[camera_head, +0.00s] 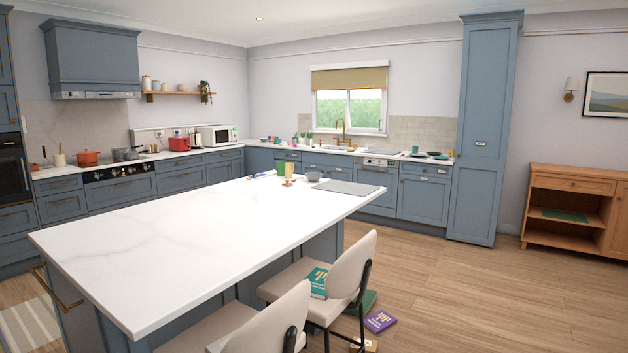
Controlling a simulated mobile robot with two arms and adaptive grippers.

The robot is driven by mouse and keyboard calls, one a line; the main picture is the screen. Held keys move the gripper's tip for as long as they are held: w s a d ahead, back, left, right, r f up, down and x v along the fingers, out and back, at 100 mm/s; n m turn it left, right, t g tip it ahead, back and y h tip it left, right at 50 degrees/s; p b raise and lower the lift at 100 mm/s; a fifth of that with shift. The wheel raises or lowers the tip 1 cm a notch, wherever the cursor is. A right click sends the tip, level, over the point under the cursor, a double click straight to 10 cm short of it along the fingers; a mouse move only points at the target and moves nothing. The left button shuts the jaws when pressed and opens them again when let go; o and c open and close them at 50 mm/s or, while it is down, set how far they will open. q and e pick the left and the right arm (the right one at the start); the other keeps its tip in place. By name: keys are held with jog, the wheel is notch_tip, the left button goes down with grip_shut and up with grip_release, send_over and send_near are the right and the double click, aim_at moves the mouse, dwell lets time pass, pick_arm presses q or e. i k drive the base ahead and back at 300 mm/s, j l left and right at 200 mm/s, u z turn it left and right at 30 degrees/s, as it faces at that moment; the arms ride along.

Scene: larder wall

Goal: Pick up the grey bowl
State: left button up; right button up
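A small grey bowl (313,176) stands upright near the far end of the white kitchen island (180,232). It is just right of a yellow cup-like item (288,170) and left of a flat grey mat (347,188). Neither of my grippers shows in the head view. Several dark dishes stand on the back counter by the tall cupboard, too small to make out well.
Two cream chairs (350,266) stand along the island's right side. A green book lies on one seat, and a purple book (380,321) and others lie on the floor beside it. The wooden floor (460,290) to the right is clear. A wooden cabinet (575,184) stands at the right wall.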

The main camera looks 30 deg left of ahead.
aim_at(312, 177)
jog(key=i+j+z, duration=0.15)
jog(key=i, duration=3.9)
jog(key=i+u, duration=0.15)
jog(key=i, duration=1.3)
jog(key=i+l+u, duration=0.15)
jog(key=i, duration=0.55)
jog(key=i+l, duration=0.15)
jog(key=i, duration=0.6)
jog(key=i+j+u, duration=0.2)
jog(key=u, duration=0.25)
jog(key=i+u, duration=0.75)
jog(key=u, duration=0.2)
jog(key=i+l+u, duration=0.15)
jog(key=i+u, duration=0.15)
jog(key=u, duration=0.15)
